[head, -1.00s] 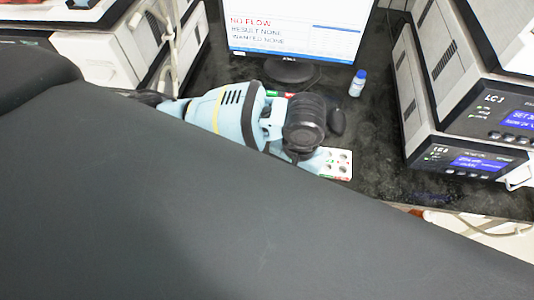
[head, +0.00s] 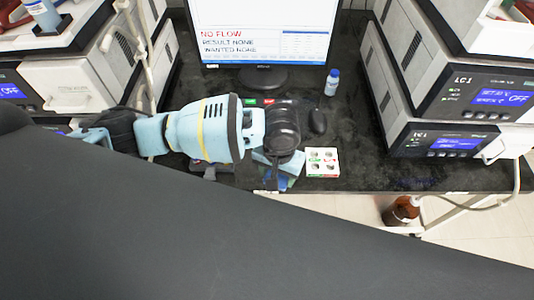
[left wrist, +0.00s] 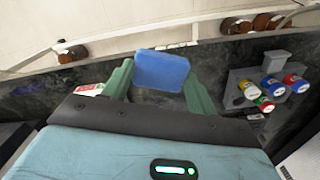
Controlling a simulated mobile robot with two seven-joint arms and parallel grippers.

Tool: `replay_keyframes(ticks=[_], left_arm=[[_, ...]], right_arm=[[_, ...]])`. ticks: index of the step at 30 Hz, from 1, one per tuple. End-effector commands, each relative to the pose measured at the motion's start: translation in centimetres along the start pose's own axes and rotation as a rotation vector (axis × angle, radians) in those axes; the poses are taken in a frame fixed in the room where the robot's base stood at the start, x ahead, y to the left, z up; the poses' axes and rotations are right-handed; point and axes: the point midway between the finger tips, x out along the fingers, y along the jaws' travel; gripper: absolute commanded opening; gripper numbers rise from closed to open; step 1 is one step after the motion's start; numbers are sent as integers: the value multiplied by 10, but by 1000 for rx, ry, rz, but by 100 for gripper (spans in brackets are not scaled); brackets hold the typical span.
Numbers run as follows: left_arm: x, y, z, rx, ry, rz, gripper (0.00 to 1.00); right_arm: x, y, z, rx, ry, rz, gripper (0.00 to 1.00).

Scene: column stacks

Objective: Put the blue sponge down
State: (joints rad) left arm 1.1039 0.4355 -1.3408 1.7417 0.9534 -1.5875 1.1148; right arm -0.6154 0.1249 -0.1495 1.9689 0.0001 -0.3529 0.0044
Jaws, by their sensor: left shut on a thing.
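The blue sponge (left wrist: 162,70) is between the two green fingers of my left gripper (left wrist: 158,84) in the left wrist view. The gripper is shut on it. In the head view my left arm reaches in from the left over the dark bench (head: 365,165), and the left gripper (head: 278,178) points down near the bench's front edge. Only a small blue part of the sponge (head: 283,184) shows there, below the wrist. I cannot tell whether the sponge touches the bench. My right gripper is in neither view.
A mouse (head: 318,121), a blue-capped bottle (head: 332,82) and a monitor (head: 262,35) stand behind. A rack of coloured vials (left wrist: 265,88) shows in the wrist view. Bench right of the tray is clear.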

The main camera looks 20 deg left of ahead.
Motion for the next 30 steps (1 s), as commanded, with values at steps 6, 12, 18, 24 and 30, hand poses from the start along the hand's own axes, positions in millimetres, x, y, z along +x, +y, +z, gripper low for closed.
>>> replay_keyframes(ticks=[6, 12, 18, 24, 30], left_arm=[[7, -34, -39, -6, -1, -2, 33], [9, -54, -63, -1, -2, 0, 33], [9, -59, -69, 1, -1, 0, 33], [18, -59, -68, 0, -2, 0, 33], [43, -59, -68, 0, -3, 0, 33]], right_arm=[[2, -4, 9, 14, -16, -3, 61], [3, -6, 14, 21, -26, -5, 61], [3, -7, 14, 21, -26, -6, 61], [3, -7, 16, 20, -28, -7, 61], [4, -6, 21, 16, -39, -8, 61]])
